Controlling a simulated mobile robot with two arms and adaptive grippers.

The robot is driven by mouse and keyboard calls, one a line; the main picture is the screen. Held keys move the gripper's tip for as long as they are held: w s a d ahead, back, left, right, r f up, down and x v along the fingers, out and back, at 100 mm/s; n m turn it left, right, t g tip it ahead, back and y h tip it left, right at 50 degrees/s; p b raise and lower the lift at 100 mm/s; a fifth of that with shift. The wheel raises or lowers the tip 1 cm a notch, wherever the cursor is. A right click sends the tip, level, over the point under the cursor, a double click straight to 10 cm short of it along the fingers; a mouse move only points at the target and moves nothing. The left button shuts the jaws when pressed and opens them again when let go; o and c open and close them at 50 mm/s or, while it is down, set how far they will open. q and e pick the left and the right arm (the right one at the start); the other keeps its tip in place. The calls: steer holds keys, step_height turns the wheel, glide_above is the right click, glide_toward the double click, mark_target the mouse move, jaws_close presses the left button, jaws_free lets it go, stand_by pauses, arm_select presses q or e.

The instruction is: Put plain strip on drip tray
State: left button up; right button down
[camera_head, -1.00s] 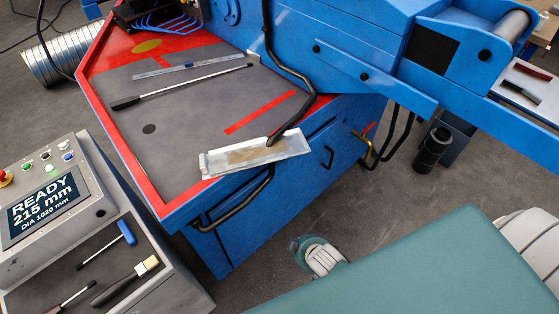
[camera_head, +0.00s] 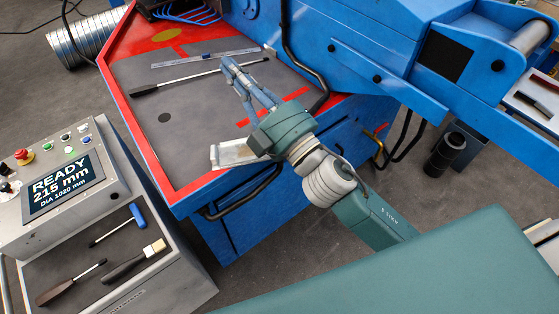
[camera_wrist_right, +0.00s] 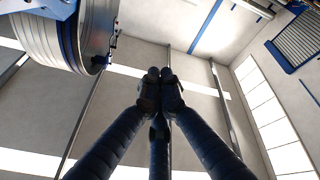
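A thin pale metal strip (camera_head: 205,58) lies flat on the grey worktop in the head view; it may be the plain strip, but I cannot be sure. A shallow metal tray (camera_head: 229,154), likely the drip tray, sits at the worktop's front edge, its right part hidden behind my right wrist. My right gripper (camera_head: 229,66) is over the worktop, its fingers converging beside the screwdriver shaft in the picture. In the right wrist view its fingertips (camera_wrist_right: 160,76) meet, with nothing visible between them. My left gripper is not in view.
A long screwdriver (camera_head: 170,84) lies in front of the pale strip. A black hose (camera_head: 297,60) hangs at the worktop's right. A grey control console (camera_head: 85,170) with tools on its lower shelf stands at left. The worktop's left middle is clear.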

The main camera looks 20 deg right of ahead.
steer(key=s+a+r+n+g+y, duration=0.3)
steer(key=s+a+n+g+y, duration=0.25)
steer(key=n, duration=0.25)
steer(key=s+a+r+n+g+y, duration=0.3)
steer(key=s+a+n+g+y, duration=0.25)
steer(key=a+n, duration=0.2)
steer(key=s+a+f+n+g+h, duration=0.3)
steer(key=s+f+n+g, duration=0.3)
steer(key=f+n+g, duration=0.3)
steer(key=w+d+f+n+t+h, duration=0.2)
steer(key=w+d+f+n+h, duration=0.15)
steer(key=d+f+h, duration=1)
steer(key=w+d+f+m+t+h, duration=0.1)
steer(key=w+d+f+m+h, duration=0.2)
steer(key=d, duration=1)
steer(key=w+a+f+p, duration=0.2)
steer(key=w+f+p, duration=0.2)
steer(key=w+f, duration=0.3)
steer(key=shift+w+a+f+n+y, duration=0.3)
steer(key=shift+f+n+y, duration=0.15)
steer(key=shift+f, duration=0.8)
